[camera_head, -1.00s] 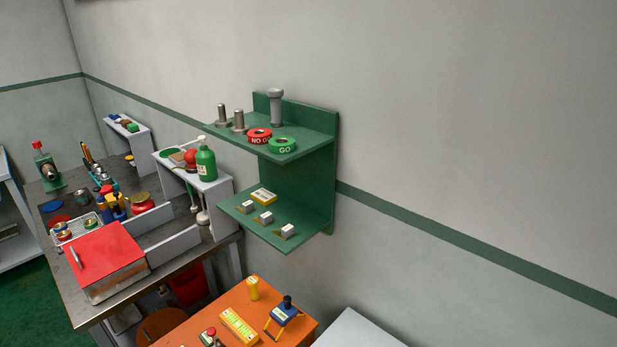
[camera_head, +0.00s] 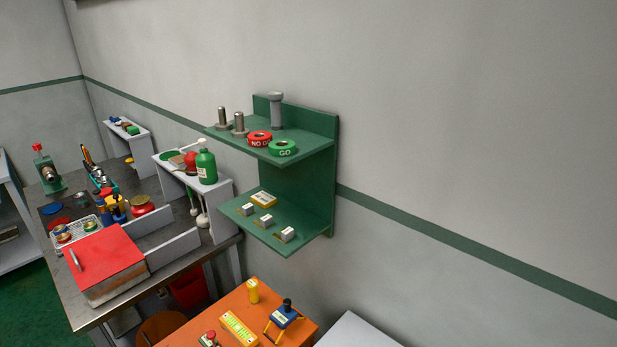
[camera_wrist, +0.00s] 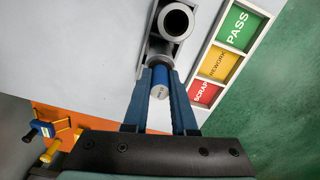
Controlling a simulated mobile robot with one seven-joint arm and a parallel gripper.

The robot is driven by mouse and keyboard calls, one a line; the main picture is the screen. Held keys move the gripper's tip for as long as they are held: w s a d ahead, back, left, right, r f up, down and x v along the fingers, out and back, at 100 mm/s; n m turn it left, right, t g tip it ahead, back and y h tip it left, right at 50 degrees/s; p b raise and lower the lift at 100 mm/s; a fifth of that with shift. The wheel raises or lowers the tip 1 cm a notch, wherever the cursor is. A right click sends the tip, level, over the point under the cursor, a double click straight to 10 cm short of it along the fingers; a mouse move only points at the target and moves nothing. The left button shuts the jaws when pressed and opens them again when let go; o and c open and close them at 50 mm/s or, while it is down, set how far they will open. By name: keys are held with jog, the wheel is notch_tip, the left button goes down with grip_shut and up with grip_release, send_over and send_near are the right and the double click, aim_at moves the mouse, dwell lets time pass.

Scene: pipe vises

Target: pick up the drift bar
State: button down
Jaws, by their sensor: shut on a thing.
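In the wrist view my gripper (camera_wrist: 162,74) has its two blue fingers shut on a short blue bar with a pale grey end (camera_wrist: 160,92), which I take to be the drift bar. The bar's grey end points toward the camera, and its far end is hidden. Just beyond the fingertips is a dark grey holder with a hollow pipe end (camera_wrist: 176,21) on a pale surface. I cannot tell whether the bar touches that holder. The head view shows neither my gripper nor the bar.
Right of the holder is a tray labelled PASS, REWORK and SCRAP (camera_wrist: 222,66). The head view shows a green wall shelf (camera_head: 300,205) with gauges and blocks, an orange table (camera_head: 190,330) with small items, and a cluttered bench (camera_head: 90,316) at left.

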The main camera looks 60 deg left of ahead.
jog(key=shift+r, duration=0.15)
jog(key=shift+r, duration=0.6)
notch_tip(320, 180, up, 18)
jog(key=p, duration=0.7)
jog(key=shift+f+p, duration=0.2)
jog(key=shift+p, duration=0.1)
